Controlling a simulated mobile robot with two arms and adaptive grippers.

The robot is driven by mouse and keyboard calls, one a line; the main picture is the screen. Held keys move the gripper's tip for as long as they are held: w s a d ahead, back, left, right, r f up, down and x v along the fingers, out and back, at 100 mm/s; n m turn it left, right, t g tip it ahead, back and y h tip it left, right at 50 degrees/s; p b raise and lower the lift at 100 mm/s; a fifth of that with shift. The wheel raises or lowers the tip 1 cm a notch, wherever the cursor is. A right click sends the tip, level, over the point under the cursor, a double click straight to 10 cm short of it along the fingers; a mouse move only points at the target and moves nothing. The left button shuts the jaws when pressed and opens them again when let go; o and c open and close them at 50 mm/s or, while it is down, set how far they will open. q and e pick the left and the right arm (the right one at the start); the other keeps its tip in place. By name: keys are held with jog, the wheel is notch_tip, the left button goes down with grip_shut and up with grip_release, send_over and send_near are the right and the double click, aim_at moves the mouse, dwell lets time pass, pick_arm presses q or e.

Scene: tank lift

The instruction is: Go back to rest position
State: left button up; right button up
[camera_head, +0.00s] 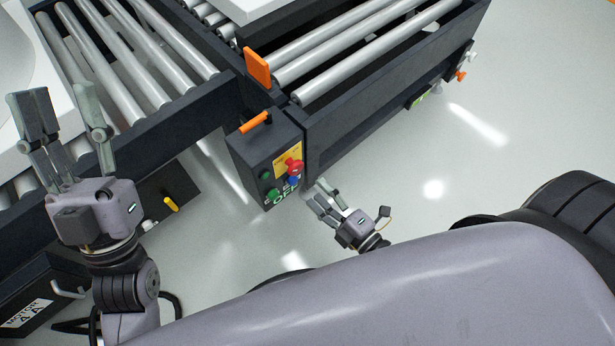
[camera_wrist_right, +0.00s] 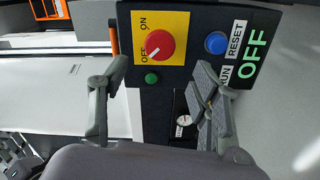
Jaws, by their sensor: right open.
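My left gripper (camera_head: 66,112) stands upright at the left of the head view, fingers apart, empty, in front of the conveyor. My right gripper (camera_head: 328,200) is lower and near the middle, beside the dark control box (camera_head: 245,155). In the right wrist view my right gripper (camera_wrist_right: 158,95) has its fingers apart with nothing between them. The box's face shows a red knob (camera_wrist_right: 160,46) on a yellow OFF/ON plate, a blue button (camera_wrist_right: 216,43) and a green button (camera_wrist_right: 151,78). The right finger covers part of the box's face. Contact with the box cannot be told.
A roller conveyor (camera_head: 340,50) with a dark frame runs along the top, with an orange flag (camera_head: 257,68) at its corner. Another roller section (camera_head: 115,65) is at the left. A yellow lever (camera_head: 171,204) sticks out below it. Pale floor (camera_head: 480,165) is open at the right.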

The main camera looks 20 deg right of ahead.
jog(key=shift+v, duration=1.15)
